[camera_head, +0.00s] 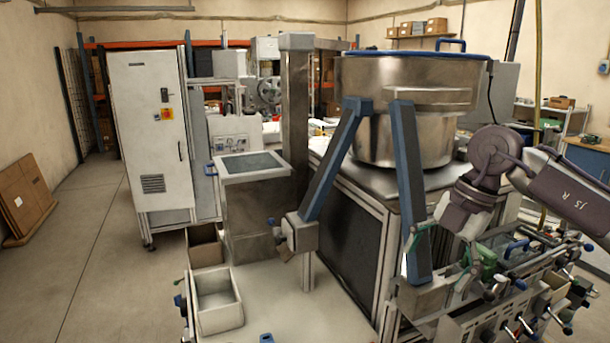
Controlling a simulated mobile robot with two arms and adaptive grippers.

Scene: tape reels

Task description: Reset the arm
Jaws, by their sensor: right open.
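My right arm comes in from the right, bent at the elbow. Its right gripper (441,256) points down and is open, over the front right part of the machine, close to a grey strut with blue edges (409,190). No object shows between its fingers. Whether the fingers touch the fittings below cannot be told. My left arm and gripper are not in view.
A large metal bowl (400,110) stands on the machine behind the gripper. Several handles and knobs (520,290) crowd the lower right.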

